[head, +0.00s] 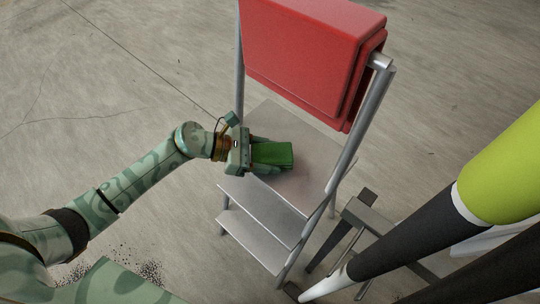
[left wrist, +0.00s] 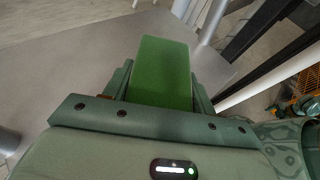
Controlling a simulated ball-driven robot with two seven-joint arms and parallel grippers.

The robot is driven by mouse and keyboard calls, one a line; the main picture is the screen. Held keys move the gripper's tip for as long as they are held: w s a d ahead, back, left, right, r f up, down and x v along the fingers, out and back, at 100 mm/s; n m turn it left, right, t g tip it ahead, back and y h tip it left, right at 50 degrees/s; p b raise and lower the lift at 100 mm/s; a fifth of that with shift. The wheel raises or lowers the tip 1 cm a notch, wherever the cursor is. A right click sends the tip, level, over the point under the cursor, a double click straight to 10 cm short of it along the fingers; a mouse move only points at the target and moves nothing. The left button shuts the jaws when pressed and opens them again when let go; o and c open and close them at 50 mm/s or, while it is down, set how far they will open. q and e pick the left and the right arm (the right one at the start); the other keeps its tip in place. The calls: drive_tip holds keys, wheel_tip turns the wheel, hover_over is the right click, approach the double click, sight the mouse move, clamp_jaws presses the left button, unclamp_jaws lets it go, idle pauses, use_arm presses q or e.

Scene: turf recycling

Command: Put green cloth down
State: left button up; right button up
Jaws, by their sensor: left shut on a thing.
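The green cloth (head: 272,154) is a folded rectangular block. My left gripper (head: 262,156) is shut on it, with fingers along both sides. The cloth is over the grey metal top step (head: 300,135) of a small step stool. I cannot tell whether it touches the step or hangs just above it. In the left wrist view the cloth (left wrist: 162,70) sticks out beyond the gripper (left wrist: 160,95), over the grey surface. My right gripper is not in view.
A red padded panel (head: 308,50) on metal posts rises behind the step. Lower steps (head: 255,240) lie in front. At right are a dark metal frame (head: 345,225) and large black, white and yellow-green poles or limbs (head: 500,165). The step around the cloth is bare.

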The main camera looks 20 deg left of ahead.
use_arm(q)
drive_tip(key=shift+f, duration=0.35)
drive_tip(key=o, duration=1.1)
drive_tip(key=shift+c, duration=0.2)
drive_tip(key=shift+r, duration=0.1)
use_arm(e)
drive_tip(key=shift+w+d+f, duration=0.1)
use_arm(q)
drive_tip(key=shift+r, duration=0.25)
drive_tip(key=p+v, duration=0.2)
drive_tip(key=v, duration=1)
drive_tip(key=shift+p, duration=0.35)
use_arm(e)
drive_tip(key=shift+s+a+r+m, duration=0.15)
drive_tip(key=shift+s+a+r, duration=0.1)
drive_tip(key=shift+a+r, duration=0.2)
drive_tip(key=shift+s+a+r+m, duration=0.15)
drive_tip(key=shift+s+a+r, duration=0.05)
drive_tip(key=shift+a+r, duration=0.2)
